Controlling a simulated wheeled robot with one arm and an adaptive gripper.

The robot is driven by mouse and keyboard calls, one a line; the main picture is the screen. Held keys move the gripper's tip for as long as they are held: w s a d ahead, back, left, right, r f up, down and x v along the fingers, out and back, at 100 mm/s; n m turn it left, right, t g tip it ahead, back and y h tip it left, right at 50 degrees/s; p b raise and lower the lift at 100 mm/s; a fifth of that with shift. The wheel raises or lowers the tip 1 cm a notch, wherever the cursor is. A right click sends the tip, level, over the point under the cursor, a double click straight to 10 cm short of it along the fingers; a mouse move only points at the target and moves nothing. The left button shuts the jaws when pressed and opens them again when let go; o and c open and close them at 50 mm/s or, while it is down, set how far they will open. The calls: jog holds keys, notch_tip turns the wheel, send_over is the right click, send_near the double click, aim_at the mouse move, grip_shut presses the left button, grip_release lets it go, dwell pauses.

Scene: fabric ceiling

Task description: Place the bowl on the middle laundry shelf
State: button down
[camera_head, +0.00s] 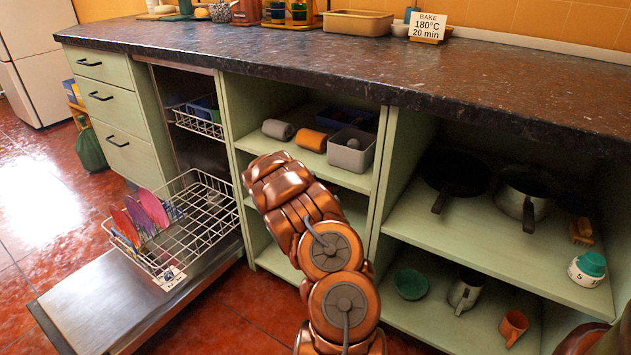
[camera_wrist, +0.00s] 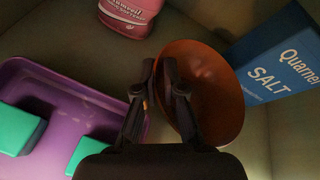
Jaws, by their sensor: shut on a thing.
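In the wrist view a brown-orange bowl (camera_wrist: 218,90) is tilted, its inside facing the camera. My gripper (camera_wrist: 160,75) is shut on the bowl's left rim, with one dark finger outside it and one inside. In the head view my copper arm reaches into the middle green cabinet, and its own links hide the gripper and the bowl. The cabinet's upper shelf (camera_head: 276,152) holds grey and orange rolls and a grey bin (camera_head: 351,150). The shelf below it (camera_head: 356,205) is largely hidden by my arm.
In the wrist view a purple tray (camera_wrist: 75,77) with green blocks is left of the bowl, a pink packet (camera_wrist: 130,14) is above, and a blue salt box (camera_wrist: 275,55) is close on the right. An open dishwasher door (camera_head: 100,300) and rack (camera_head: 205,215) stand left of my arm.

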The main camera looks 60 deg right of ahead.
jog(key=shift+d+f+b, duration=0.15)
jog(key=shift+f+b, duration=0.25)
jog(key=shift+f, duration=0.25)
jog(key=shift+f, duration=0.15)
jog(key=c, duration=1.3)
grip_release()
jog(key=shift+r, duration=0.2)
jog(key=p+v, duration=0.2)
jog(key=v, duration=0.5)
jog(key=shift+w+r, duration=0.1)
jog(key=shift+a, duration=0.25)
